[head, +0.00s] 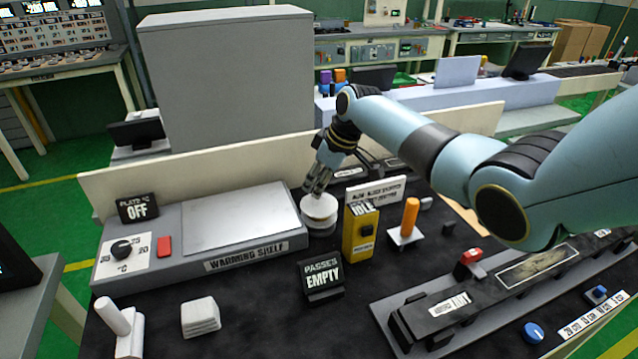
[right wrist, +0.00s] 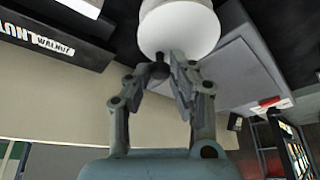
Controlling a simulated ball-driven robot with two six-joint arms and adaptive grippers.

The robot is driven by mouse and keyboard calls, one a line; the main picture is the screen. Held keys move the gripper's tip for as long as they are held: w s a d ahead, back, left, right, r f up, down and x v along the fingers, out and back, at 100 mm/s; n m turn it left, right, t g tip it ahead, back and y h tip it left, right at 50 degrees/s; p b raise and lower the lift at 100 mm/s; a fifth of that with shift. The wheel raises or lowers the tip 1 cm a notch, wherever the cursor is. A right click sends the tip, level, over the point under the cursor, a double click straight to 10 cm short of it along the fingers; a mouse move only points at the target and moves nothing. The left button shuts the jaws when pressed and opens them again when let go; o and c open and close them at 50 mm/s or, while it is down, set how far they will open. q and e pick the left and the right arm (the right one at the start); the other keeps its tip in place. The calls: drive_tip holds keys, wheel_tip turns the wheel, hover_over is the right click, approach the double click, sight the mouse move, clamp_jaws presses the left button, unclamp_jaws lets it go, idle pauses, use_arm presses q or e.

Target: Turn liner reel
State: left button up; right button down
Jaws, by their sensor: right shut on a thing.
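The liner reel, as I take it, is a white round drum (head: 319,208) on a dark round base, beside the right end of the warming shelf. My right gripper (head: 317,188) reaches down to its top from above and behind. In the right wrist view the reel (right wrist: 180,30) fills the top middle, and my right gripper (right wrist: 168,70) has its fingers close together at the reel. It is shut on a part of the reel that the fingers mostly hide. My left gripper is not in view.
The warming shelf (head: 245,218) lies left of the reel. A yellow box marked IDLE (head: 361,236) stands close on its right, with an orange-handled tool (head: 410,218) beyond. An EMPTY sign (head: 322,278) stands in front. A low beige wall (head: 190,173) runs behind.

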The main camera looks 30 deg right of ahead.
sight(336, 203)
idle(0.3)
drive_tip(key=c, duration=1.2)
unclamp_jaws()
drive_tip(key=shift+r, duration=0.1)
drive_tip(key=v, duration=1.1)
drive_tip(key=shift+s+d+r, duration=0.15)
drive_tip(key=shift+r, duration=0.2)
drive_tip(key=shift+s+f, duration=0.1)
